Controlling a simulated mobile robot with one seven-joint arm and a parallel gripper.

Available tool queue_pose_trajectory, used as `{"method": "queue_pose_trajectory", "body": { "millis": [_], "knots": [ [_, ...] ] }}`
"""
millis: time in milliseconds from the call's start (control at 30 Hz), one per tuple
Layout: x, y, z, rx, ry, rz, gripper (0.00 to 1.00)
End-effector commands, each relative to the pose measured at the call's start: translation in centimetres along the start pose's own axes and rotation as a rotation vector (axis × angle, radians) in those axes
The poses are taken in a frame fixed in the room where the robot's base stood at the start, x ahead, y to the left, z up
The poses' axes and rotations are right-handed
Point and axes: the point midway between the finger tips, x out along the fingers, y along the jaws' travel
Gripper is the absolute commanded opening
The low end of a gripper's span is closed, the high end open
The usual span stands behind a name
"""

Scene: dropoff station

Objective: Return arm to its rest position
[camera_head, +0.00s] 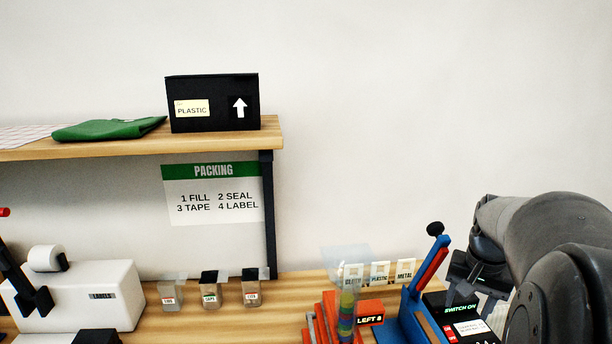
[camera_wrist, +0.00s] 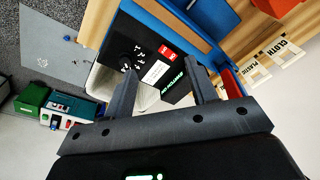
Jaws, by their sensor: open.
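My arm fills the right side of the head view, bent, with my gripper (camera_head: 478,284) low above the right end of the bench. In the wrist view my gripper (camera_wrist: 160,78) has its two dark fingers spread apart with nothing held between them. Beyond the fingers is a black device (camera_wrist: 140,48) with a numbered dial, a red label and a small display with green text. It also shows in the head view as a dark unit with a "SWITCH ON" display (camera_head: 460,309), partly cut off by the frame's lower edge.
A blue press with a red-and-blue lever (camera_head: 425,270) stands just left of my gripper. An orange "LEFT 8" holder (camera_head: 368,308) and label cards (camera_head: 379,273) are beside it. A shelf (camera_head: 220,141) bears a black box (camera_head: 212,104). The wall area above the right bench is clear.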

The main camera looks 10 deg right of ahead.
Motion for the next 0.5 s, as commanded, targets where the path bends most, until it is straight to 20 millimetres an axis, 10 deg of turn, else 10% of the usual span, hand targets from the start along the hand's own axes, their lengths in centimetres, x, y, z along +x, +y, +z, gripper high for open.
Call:
{"method": "queue_pose_trajectory", "body": {
  "millis": [500],
  "knots": [
    [-4.6, -9.8, 16.2, -0.454, 0.224, -0.112, 0.52]
  ]
}}
